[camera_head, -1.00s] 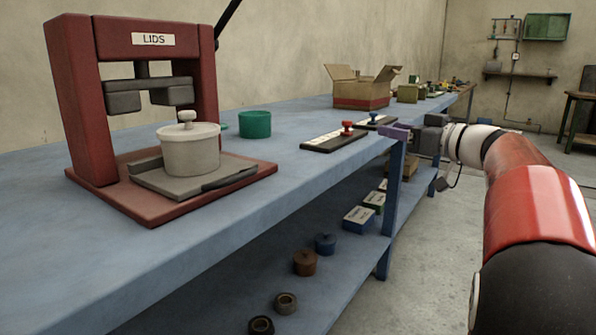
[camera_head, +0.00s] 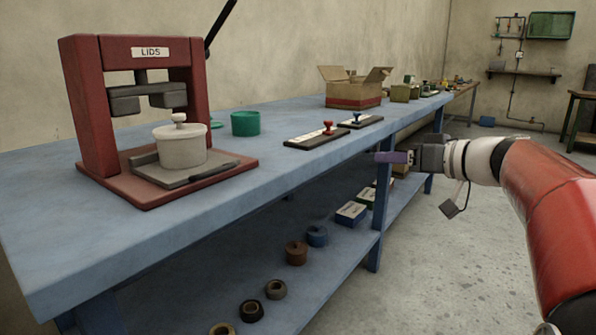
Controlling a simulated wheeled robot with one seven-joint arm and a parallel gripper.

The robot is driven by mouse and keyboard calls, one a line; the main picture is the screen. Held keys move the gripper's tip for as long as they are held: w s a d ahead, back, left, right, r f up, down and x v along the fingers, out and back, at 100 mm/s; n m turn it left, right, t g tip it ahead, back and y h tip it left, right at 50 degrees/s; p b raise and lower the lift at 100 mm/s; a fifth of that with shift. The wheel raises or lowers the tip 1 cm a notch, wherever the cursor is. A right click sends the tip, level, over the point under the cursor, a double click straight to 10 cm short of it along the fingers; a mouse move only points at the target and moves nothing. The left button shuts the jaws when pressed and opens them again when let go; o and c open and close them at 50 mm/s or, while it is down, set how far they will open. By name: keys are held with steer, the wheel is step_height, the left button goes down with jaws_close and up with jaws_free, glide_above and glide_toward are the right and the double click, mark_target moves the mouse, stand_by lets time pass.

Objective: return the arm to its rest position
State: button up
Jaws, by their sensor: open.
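My red, white and black arm (camera_head: 550,195) comes in from the right edge and reaches left. My gripper (camera_head: 392,157) is at its end, with purple fingers pointing left. It hangs in the air just off the front edge of the blue bench (camera_head: 290,175), at about the height of the bench top. Nothing shows between the fingers. The fingers are seen from the side, so the gap between them is hidden. A dark piece (camera_head: 453,207) hangs on a cable below my wrist.
On the bench are a red LIDS press (camera_head: 92,110) with a lidded white pot (camera_head: 181,148), a green cup (camera_head: 245,123), stampers on pads (camera_head: 318,138) and an open carton (camera_head: 352,97). The lower shelf (camera_head: 345,260) holds rolls and boxes. Grey floor (camera_head: 440,275) is free at right.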

steer(key=s+a+f+m+g+h+p, duration=0.2)
steer(key=s+a+f+g+p, duration=0.15)
steer(key=s, duration=0.45)
steer(key=s+a+f+m+g+h+p, duration=0.1)
steer(key=s+a+f+g+h+p, duration=0.2)
steer(key=s, duration=0.6)
steer(key=s+d+f+m+h+p, duration=0.2)
steer(key=s+f+h, duration=0.3)
steer(key=s+f, duration=0.3)
steer(key=s, duration=0.3)
steer(key=shift+s+d+f+p, duration=0.2)
steer(key=shift+s+d+p, duration=0.1)
steer(key=shift+s+d, duration=0.1)
